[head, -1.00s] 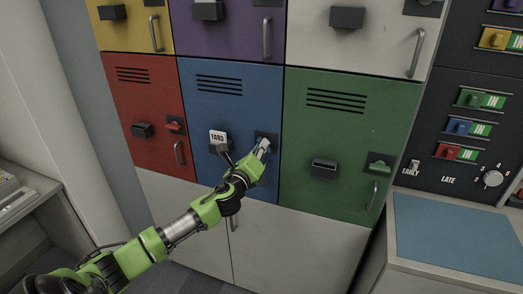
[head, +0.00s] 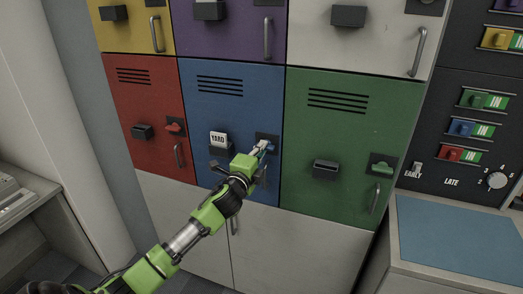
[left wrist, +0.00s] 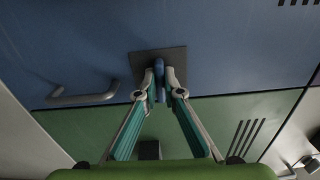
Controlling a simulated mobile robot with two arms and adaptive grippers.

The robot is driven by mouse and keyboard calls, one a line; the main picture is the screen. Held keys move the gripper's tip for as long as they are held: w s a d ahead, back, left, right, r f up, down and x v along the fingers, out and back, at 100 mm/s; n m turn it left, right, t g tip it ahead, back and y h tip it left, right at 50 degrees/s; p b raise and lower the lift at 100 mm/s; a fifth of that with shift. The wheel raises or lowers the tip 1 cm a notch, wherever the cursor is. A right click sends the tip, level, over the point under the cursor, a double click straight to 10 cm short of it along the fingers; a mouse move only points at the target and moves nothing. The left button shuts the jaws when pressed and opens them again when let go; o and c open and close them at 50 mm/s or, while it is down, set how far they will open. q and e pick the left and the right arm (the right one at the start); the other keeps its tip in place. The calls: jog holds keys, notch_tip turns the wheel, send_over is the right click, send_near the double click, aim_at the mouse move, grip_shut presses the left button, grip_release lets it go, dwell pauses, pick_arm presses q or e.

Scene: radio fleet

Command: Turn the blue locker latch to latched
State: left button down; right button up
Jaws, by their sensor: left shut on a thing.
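The blue locker (head: 225,101) stands in the middle of the lower locker row in the head view. Its blue latch (left wrist: 159,72) sits on a dark square plate (left wrist: 177,57), between my fingertips in the left wrist view. There the visible latch piece runs up and down the picture. My left gripper (head: 264,147) is shut on the latch, which its fingers partly hide in the head view; it also shows in the left wrist view (left wrist: 159,84). I cannot tell the latch's exact turn. My right gripper is not in view.
The blue door's handle (left wrist: 84,97) lies beside the latch plate. A YARD tag (head: 218,139) stands in the holder left of the latch. The red locker (head: 145,98) and green locker (head: 345,130) flank it. A blue-topped counter (head: 460,235) is at right.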

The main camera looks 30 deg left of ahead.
pick_arm(q)
jog(key=shift+n, duration=0.3)
jog(key=c, duration=2.2)
grip_release()
jog(key=shift+o, duration=0.2)
jog(key=v, duration=1.2)
jog(key=shift+a+f, duration=0.1)
jog(key=shift+f, duration=0.05)
